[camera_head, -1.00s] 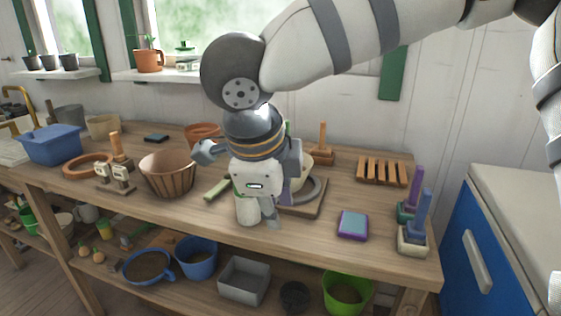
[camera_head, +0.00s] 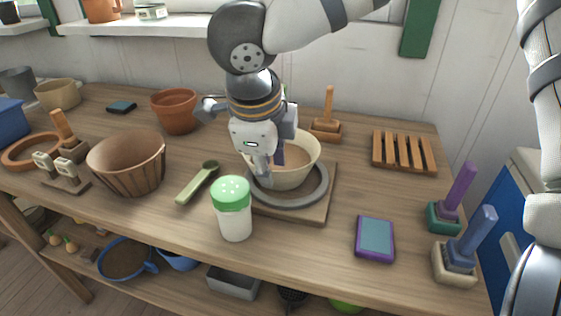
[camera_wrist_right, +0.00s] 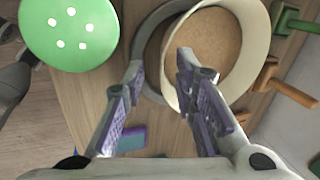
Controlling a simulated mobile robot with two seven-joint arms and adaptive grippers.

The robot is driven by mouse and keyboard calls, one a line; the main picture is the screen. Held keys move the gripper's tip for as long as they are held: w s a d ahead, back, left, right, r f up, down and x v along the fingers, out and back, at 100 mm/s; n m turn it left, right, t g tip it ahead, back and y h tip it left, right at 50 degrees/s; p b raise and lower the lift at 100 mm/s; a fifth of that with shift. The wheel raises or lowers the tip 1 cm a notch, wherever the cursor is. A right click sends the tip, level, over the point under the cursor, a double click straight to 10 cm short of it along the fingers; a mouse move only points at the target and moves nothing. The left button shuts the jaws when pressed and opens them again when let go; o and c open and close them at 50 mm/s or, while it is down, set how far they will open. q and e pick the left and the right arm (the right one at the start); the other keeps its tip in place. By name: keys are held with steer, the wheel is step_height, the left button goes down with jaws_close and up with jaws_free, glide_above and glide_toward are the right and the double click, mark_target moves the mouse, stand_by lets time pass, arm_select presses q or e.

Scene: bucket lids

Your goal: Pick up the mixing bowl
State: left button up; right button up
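The mixing bowl, a cream round bowl (camera_head: 302,165), sits upright inside a grey ring (camera_head: 290,207) on a square wooden board (camera_head: 316,212). In the right wrist view the bowl (camera_wrist_right: 256,40) shows its pale rim and brownish inside. My right gripper (camera_head: 271,167) is at the bowl's left side, covering part of its rim. In the wrist view the right gripper (camera_wrist_right: 161,64) is open, with one finger outside the left rim and the other over the bowl's inside. Contact with the rim cannot be told. My left gripper is not in view.
A green-topped shaker (camera_head: 234,212) stands close in front of the board, and a green scoop (camera_head: 198,183) lies left. A slatted wooden bowl (camera_head: 127,165) and terracotta pot (camera_head: 174,112) stand further left. A purple-edged block (camera_head: 375,239) and a wooden rack (camera_head: 404,152) are right.

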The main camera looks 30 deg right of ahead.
mark_target(273, 173)
steer(key=x, duration=0.4)
steer(key=shift+w+d+f, duration=0.15)
steer(key=shift+d, duration=0.2)
jaws_close()
